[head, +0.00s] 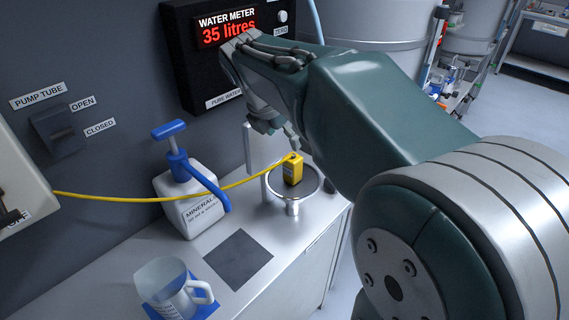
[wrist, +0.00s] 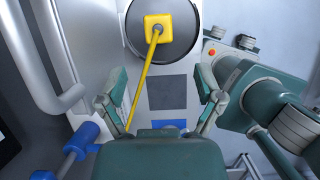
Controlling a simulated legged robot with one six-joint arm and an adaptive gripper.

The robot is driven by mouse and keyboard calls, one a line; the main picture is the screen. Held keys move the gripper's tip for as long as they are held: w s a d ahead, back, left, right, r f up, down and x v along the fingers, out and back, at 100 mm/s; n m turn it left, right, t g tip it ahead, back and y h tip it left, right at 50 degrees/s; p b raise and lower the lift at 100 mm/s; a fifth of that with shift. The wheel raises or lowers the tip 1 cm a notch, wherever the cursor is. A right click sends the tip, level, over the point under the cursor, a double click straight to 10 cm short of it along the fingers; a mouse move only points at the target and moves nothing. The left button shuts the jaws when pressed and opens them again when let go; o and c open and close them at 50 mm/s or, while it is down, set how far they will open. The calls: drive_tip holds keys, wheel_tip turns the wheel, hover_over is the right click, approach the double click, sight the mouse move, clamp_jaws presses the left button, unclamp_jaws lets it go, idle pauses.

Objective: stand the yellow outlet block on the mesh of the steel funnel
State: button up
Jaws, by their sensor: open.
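The yellow outlet block (head: 292,169) stands upright within the ring of the steel funnel (head: 293,207). A yellow hose runs from its top to the left. In the wrist view the block (wrist: 158,27) is seen from above, on the dark round mesh (wrist: 138,43) inside the funnel rim.
A white minerals bottle (head: 190,205) with a blue pump stands left of the funnel. A clear jug (head: 172,287) sits on a blue mat in front, beside a dark square (head: 238,258) on the bench. The water meter (head: 228,50) on the wall reads 35 litres, close behind my gripper.

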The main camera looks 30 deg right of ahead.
drive_tip(key=s+a+f+m+t+y, duration=0.2)
drive_tip(key=s+a+f+m, duration=0.1)
drive_tip(key=s+m, duration=0.5)
drive_tip(key=s+a+f+m+t+y, duration=0.2)
drive_tip(key=s+a+m, duration=0.4)
drive_tip(key=s+m, duration=0.3)
drive_tip(key=shift+s+f+m, duration=0.2)
drive_tip(key=shift+f+m, duration=0.4)
drive_tip(key=shift+m, duration=1.7)
